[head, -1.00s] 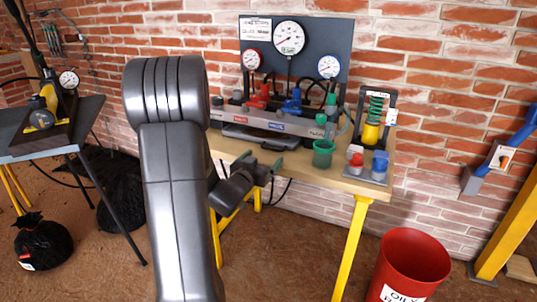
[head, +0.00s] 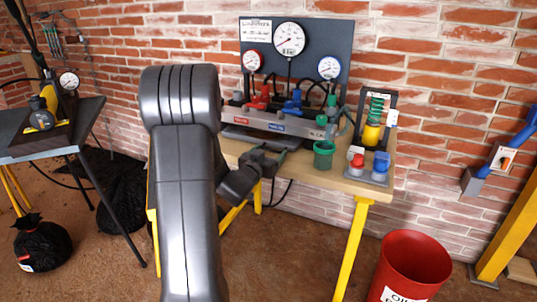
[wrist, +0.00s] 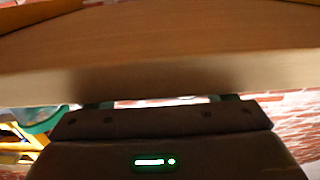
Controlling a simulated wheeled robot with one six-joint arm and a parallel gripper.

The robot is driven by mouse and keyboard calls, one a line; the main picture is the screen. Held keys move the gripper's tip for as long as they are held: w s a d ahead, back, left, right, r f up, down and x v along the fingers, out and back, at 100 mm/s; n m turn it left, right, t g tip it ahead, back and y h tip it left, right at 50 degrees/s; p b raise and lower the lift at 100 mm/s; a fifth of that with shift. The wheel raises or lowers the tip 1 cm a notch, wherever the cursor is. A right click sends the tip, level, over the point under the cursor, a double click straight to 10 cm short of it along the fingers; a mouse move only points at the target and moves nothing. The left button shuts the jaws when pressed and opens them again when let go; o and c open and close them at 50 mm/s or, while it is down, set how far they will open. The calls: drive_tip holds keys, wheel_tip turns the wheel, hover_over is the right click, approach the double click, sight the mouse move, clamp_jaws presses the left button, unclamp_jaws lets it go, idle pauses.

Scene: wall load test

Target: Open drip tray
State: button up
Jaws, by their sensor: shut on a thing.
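The drip tray (head: 236,132) is a flat dark grey tray on the wooden bench top, under the front of the light grey manifold. My gripper (head: 268,154) is at the bench's front edge, just in front of the tray, its green-tipped fingers pointing toward it. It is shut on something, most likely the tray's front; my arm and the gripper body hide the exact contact. In the wrist view my gripper (wrist: 160,103) shows at the bottom, with the fingertips mostly hidden and a broad wooden surface close above.
A red bin (head: 410,268) stands on the floor at the right.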

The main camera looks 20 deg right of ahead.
drive_tip(key=b+v, duration=0.1)
drive_tip(key=v, duration=1.3)
drive_tip(key=shift+s+a, duration=0.2)
drive_tip(key=shift+a, duration=0.05)
drive_tip(key=o, duration=1.1)
drive_tip(key=shift+d, duration=0.1)
drive_tip(key=p+v, duration=0.1)
drive_tip(key=v, duration=1.3)
drive_tip(key=shift+w, duration=0.1)
drive_tip(key=b+x, duration=0.1)
drive_tip(key=x, duration=1.3)
drive_tip(key=shift+w+d, duration=0.1)
